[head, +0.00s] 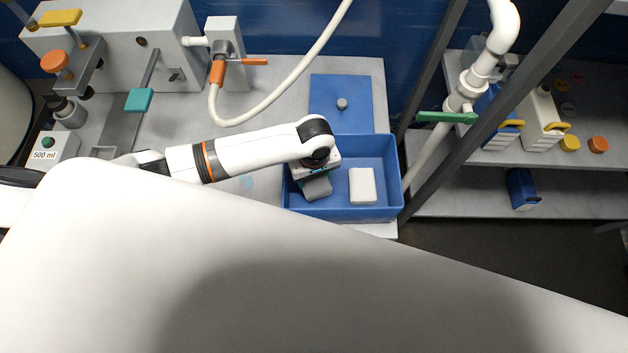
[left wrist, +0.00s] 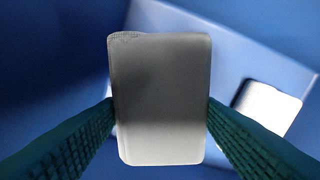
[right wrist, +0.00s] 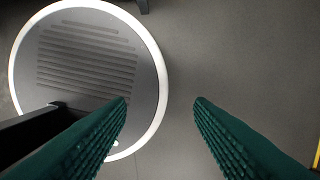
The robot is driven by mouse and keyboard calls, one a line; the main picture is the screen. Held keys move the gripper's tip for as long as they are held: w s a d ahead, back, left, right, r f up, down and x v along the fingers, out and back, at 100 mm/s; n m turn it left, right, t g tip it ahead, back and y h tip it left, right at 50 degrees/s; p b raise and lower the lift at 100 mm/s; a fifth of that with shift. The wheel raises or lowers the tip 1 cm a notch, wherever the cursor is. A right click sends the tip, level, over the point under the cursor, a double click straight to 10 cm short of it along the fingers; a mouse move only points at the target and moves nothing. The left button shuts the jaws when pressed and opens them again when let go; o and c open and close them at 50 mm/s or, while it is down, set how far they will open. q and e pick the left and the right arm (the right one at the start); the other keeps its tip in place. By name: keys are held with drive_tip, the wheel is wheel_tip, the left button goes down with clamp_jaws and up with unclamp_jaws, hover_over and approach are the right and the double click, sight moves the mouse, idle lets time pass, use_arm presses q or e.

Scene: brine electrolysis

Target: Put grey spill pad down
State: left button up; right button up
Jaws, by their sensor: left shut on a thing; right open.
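The grey spill pad (head: 317,188) is in my left gripper (head: 313,175), over the left part of the blue tray (head: 342,214). In the left wrist view the pad (left wrist: 160,100) is upright in the picture between the two green fingers, which touch its sides. I cannot tell whether the pad's underside touches the tray floor. A white pad (head: 362,186) lies in the tray to the right, apart from the grey one; it also shows in the left wrist view (left wrist: 266,108). My right gripper (right wrist: 160,105) is open and empty, above the dark floor.
A blue lid (head: 330,95) with a grey knob lies behind the tray. A white hose (head: 290,75) arches over the bench. A grey post (head: 440,130) and white pipe (head: 480,75) stand right of the tray. Shelves with bottles (head: 543,122) are further right.

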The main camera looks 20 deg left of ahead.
sight(315, 179)
use_arm(q)
wheel_tip(315, 179, down, 4)
drive_tip(key=shift+d+r, duration=0.1)
drive_tip(key=shift+r, duration=0.15)
drive_tip(key=shift+f, duration=0.3)
use_arm(e)
drive_tip(key=shift+w+d+r, duration=0.1)
drive_tip(key=shift+w+d, duration=0.55)
drive_tip(key=shift+d, duration=0.1)
use_arm(q)
drive_tip(key=shift+f, duration=0.1)
drive_tip(key=o, duration=0.9)
use_arm(e)
drive_tip(key=shift+s+a, duration=0.15)
drive_tip(key=shift+a, duration=0.05)
drive_tip(key=shift+a, duration=0.2)
